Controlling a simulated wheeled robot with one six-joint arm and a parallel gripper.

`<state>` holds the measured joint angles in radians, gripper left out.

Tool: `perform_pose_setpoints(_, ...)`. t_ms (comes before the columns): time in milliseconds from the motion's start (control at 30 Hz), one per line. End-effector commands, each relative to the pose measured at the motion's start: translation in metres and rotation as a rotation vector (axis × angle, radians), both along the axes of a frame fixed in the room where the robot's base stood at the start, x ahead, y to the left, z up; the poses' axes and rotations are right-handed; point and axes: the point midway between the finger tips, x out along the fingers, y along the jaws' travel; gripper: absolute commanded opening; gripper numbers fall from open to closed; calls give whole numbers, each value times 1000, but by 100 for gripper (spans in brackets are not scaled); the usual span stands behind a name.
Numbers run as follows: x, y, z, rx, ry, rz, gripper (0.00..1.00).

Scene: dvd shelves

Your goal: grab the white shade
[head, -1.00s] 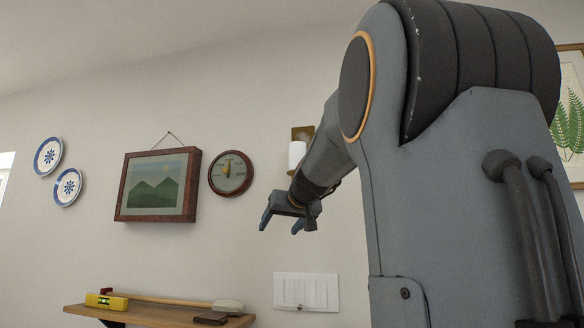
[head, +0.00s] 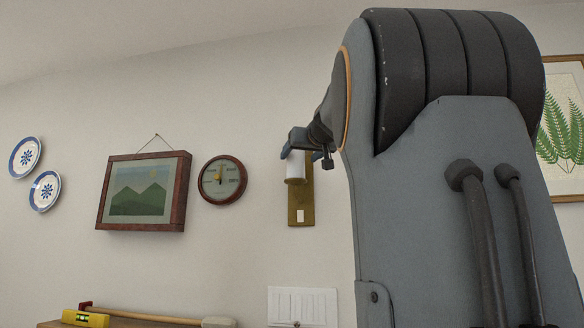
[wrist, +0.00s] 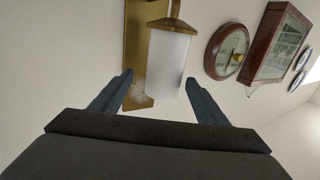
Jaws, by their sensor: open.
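The white shade (wrist: 168,62) is a pale cylinder on a brass wall lamp (wrist: 137,40). In the wrist view its near end shows between my two fingertips, closer to the right one, with the rest beyond them. In the head view the shade (head: 296,172) shows just below my gripper (head: 301,154), which covers its upper part. My gripper is open and empty, with its blue-grey fingers (wrist: 159,77) spread apart. I cannot tell whether a finger touches the shade.
A round dial (head: 222,180) and a framed mountain picture (head: 145,191) hang left of the lamp. Two blue-and-white plates (head: 26,157) hang farther left. A white panel (head: 302,307) is below the lamp. A shelf with a yellow level (head: 86,318) and a mallet (head: 218,322) is lower left.

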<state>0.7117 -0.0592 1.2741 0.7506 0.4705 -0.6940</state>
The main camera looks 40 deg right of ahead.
Motion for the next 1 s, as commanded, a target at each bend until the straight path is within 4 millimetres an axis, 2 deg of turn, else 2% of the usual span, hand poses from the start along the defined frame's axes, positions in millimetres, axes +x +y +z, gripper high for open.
perform_pose_setpoints(600,61,-18,-1,2,1,7,68)
perform_pose_setpoints(800,70,-23,-2,0,0,3,68)
perform_pose_setpoints(1000,70,-23,-3,0,0,3,68)
